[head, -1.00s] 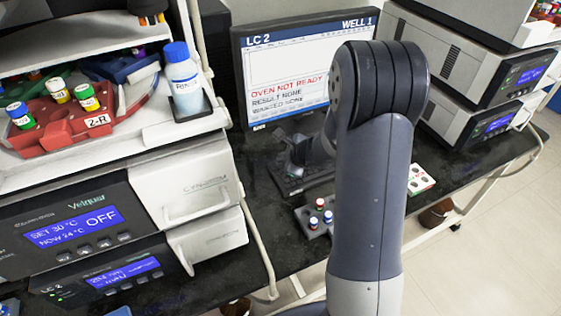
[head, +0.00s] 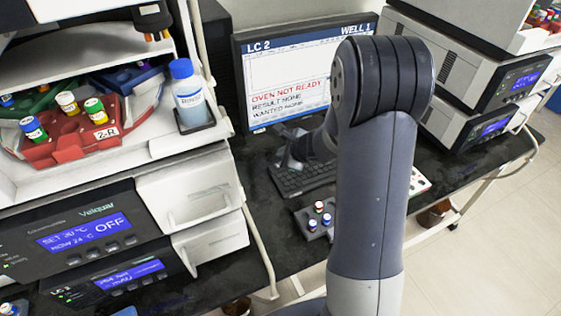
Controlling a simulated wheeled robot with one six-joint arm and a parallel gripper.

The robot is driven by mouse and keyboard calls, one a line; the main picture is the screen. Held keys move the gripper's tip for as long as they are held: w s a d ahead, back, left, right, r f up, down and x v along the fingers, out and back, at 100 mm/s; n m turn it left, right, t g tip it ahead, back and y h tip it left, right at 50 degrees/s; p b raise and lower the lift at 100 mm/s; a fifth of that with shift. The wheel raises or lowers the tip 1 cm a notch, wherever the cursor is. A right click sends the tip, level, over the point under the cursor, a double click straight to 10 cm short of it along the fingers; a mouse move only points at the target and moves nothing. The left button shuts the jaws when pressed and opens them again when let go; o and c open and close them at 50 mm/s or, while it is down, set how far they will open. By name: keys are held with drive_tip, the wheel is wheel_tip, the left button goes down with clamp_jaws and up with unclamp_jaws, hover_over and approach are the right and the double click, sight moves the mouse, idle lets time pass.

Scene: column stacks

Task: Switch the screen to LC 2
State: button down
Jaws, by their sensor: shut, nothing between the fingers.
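The screen (head: 290,75) stands at the back of the dark bench. Its header reads "LC 2" at left and "WELL 1" at right, with red text "OVEN NOT READY" and lines "RESULT NONE" and "WANTED NONE" below. The black keyboard (head: 300,182) lies in front of it, its right part hidden by my arm. My gripper (head: 289,160) is shut and empty, small and dark at the keyboard's back-left edge. I cannot tell whether it touches any key. My arm covers the screen's lower right part.
A small rack with red, white and blue caps (head: 318,214) sits in front of the keyboard. At left are stacked instruments, one display reading "OFF" (head: 83,234), a vial carousel (head: 70,135) and a blue-capped bottle (head: 188,95). More grey instruments (head: 470,75) stand at right.

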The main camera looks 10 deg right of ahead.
wheel_tip(320, 180, up, 3)
drive_tip(key=shift+p, duration=0.9)
drive_tip(key=shift+f, duration=0.2)
idle(0.9)
drive_tip(key=shift+f+b, duration=0.55)
drive_tip(key=shift+b, duration=0.1)
drive_tip(key=shift+r+p, duration=0.15)
drive_tip(key=shift+p, duration=1.1)
wheel_tip(320, 180, up, 5)
drive_tip(key=p, duration=0.3)
